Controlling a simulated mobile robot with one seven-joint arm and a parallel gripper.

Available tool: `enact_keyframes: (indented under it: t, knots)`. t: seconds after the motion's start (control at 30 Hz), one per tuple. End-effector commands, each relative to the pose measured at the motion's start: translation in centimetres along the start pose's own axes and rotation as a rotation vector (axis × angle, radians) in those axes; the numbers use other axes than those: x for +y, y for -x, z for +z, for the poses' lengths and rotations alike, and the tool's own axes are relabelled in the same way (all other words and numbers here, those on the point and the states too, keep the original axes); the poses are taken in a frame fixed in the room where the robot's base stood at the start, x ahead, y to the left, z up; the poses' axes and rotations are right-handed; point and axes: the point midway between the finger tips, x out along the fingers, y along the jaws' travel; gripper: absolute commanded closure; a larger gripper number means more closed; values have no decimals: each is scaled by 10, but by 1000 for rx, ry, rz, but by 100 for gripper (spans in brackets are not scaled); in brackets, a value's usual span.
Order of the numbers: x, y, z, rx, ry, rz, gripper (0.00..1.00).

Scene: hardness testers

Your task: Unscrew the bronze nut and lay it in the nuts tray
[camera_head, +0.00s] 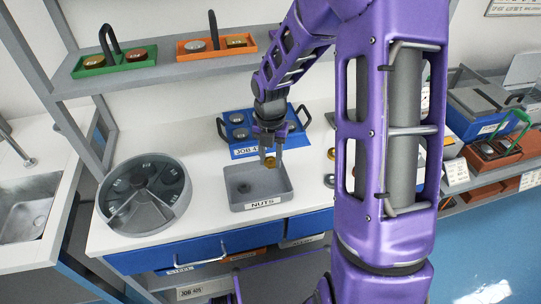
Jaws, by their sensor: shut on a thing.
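My gripper (270,155) is shut on the bronze nut (271,161), a small gold-coloured piece between the fingertips. It holds the nut above the back part of the nuts tray. The nuts tray (236,200) is a grey open box with a white label reading NUTS on its front, on the white worktop. A dark grey ring-shaped piece (243,188) lies inside it on the left. The gap between the nut and the tray floor is hard to judge.
A round grey divided container (117,219) stands left of the tray. A blue job carrier (221,127) with black handles stands behind my gripper. A shelf (175,72) above holds a green and an orange carrier. My purple arm hides the worktop's right part.

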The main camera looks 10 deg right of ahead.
Motion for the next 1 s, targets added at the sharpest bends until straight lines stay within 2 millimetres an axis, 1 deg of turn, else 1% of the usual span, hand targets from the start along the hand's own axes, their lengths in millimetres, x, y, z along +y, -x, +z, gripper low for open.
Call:
enact_keyframes:
  t: [0.4,0.6,0.8,1.0]
  knots:
    - [0,-54,-1,3,0,-1,100]
    - [0,-73,-1,2,0,0,100]
    - [0,-83,0,1,0,-1,100]
    - [0,-84,0,0,0,0,100]
